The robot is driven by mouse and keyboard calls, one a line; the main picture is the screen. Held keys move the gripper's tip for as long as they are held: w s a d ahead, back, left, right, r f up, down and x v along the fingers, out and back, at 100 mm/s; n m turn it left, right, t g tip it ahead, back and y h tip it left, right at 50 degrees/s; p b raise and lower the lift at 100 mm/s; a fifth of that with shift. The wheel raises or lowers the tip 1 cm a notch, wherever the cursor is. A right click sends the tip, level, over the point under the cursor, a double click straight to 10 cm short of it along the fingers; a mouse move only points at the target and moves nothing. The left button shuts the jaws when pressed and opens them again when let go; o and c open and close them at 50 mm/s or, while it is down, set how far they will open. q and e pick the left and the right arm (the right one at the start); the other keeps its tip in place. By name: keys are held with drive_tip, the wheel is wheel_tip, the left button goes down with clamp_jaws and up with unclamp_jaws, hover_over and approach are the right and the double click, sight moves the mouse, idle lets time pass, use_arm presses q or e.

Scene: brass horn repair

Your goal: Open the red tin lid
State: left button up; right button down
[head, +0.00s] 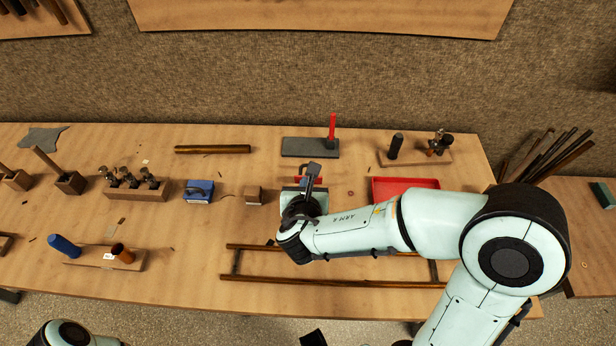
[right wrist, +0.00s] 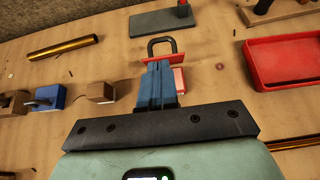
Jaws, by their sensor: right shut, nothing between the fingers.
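The red tin (right wrist: 181,79) stands on the bench, mostly hidden behind my right gripper. Its red lid (right wrist: 148,58) shows in the right wrist view as a flat red piece with a dark loop handle (right wrist: 162,43) just beyond the fingertips. I cannot tell how far the lid stands open. In the head view only small red bits of the tin show beside the gripper. My right gripper (right wrist: 157,68) is shut and empty, its blue fingers together in front of the lid; I cannot tell if they touch it. It also shows in the head view (head: 312,168).
An open red tray (head: 405,183) lies right of the tin. A grey slab (head: 297,147) with a red upright stick is behind it. A wooden block (head: 253,195) and a blue block (head: 199,191) sit to the left. Brass rods (head: 330,283) lie in front.

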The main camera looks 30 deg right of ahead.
drive_tip(key=x, duration=0.9)
drive_tip(key=shift+d+f, duration=0.15)
